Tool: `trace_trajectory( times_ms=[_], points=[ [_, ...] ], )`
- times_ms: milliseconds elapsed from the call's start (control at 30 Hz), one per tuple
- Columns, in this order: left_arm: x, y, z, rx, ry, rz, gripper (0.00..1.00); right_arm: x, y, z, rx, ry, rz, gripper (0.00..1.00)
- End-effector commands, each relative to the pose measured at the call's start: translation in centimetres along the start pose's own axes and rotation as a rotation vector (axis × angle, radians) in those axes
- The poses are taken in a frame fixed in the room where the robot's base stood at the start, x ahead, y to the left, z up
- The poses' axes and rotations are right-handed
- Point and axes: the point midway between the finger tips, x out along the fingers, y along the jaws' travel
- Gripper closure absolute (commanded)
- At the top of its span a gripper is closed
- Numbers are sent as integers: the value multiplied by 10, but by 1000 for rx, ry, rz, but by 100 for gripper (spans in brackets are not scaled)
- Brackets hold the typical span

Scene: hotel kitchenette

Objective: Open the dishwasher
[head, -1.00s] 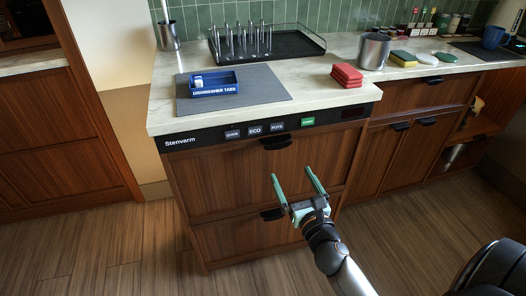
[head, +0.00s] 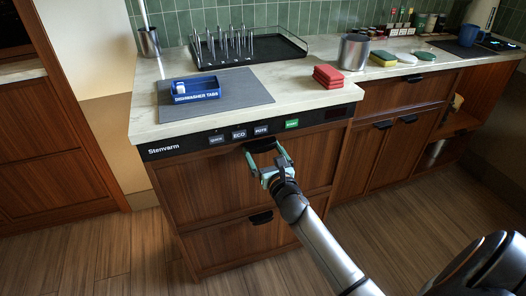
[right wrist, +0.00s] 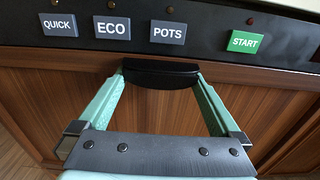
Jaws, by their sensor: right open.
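The dishwasher (head: 205,188) is a wood-fronted unit with a black Stenvarm control strip, and its front is closed. Its black upper handle (head: 260,146) sits just under the strip; it also shows in the right wrist view (right wrist: 160,72). My right gripper (head: 265,154) is at this handle, with its green fingers spread open. In the right wrist view, its fingertips (right wrist: 160,84) lie at the left and right ends of the handle, not closed on it. Whether they touch it I cannot tell. My left gripper is not in view.
The strip carries QUICK, ECO, POTS and green START buttons (right wrist: 243,42) just above the handle. A lower black handle (head: 261,218) is on the same front. The counter above holds a blue tabs tray (head: 196,95) and red sponges (head: 328,76). The floor at left is clear.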

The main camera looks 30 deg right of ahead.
Motion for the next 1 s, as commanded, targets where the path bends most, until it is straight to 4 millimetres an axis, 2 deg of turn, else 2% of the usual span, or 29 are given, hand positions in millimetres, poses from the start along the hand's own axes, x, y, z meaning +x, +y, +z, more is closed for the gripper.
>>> trace_trajectory(
  times_ms=[267, 1000],
  points=[
    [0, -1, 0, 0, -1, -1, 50, 1, 0, 0, -1, 0, 0, 0],
    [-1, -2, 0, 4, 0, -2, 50, 1, 0, 0, -1, 0, 0, 82]
  ],
)
